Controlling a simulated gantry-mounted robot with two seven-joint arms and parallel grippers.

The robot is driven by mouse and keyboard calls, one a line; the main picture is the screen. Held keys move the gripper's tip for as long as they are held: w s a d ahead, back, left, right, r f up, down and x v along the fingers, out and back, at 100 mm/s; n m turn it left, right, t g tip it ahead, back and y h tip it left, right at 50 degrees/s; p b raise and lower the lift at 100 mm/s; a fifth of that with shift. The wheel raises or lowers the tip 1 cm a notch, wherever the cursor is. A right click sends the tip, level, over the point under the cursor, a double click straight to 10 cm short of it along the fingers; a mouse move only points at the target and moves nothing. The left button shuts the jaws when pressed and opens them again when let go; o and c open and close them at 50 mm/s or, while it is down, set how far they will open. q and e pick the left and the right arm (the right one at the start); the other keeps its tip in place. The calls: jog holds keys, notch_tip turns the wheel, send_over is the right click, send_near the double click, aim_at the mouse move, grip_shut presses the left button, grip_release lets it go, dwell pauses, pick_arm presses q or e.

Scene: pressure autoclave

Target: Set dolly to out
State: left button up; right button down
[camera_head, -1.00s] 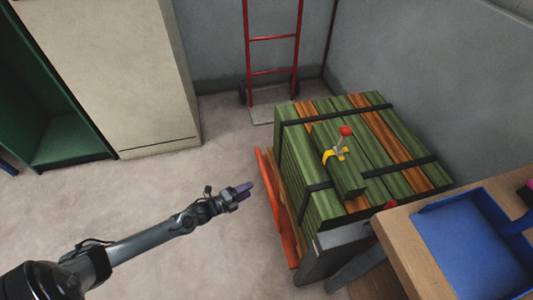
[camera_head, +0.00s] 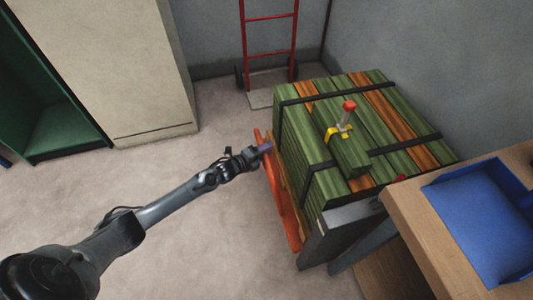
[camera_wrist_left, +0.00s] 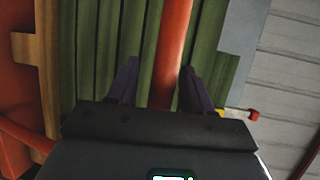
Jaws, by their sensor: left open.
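The dolly carries a strapped stack of green and brown boards (camera_head: 292,160). An orange-red bar (camera_head: 287,212) runs along its near left side in the head view. My left gripper (camera_head: 266,147) is at the upper part of this bar, its jaws open. In the left wrist view the bar (camera_wrist_left: 173,50) runs between the two open fingers (camera_wrist_left: 158,68), with the boards (camera_wrist_left: 105,45) behind. I cannot tell whether the fingers touch the bar. My right gripper is not in view.
A red hand truck (camera_head: 270,53) stands by the back wall. A beige cabinet (camera_head: 135,70) is at the upper left. A wooden table (camera_head: 425,220) with a blue tray (camera_head: 478,220) is at the right. A red-topped lever (camera_head: 347,112) sits on the stack. Floor left of the dolly is clear.

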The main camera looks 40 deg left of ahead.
pick_arm(q)
jog(key=shift+w+d, duration=0.1)
jog(key=shift+w, duration=0.4)
jog(key=shift+s, duration=0.1)
jog(key=shift+c, duration=0.2)
grip_shut()
jog(key=shift+s, duration=0.1)
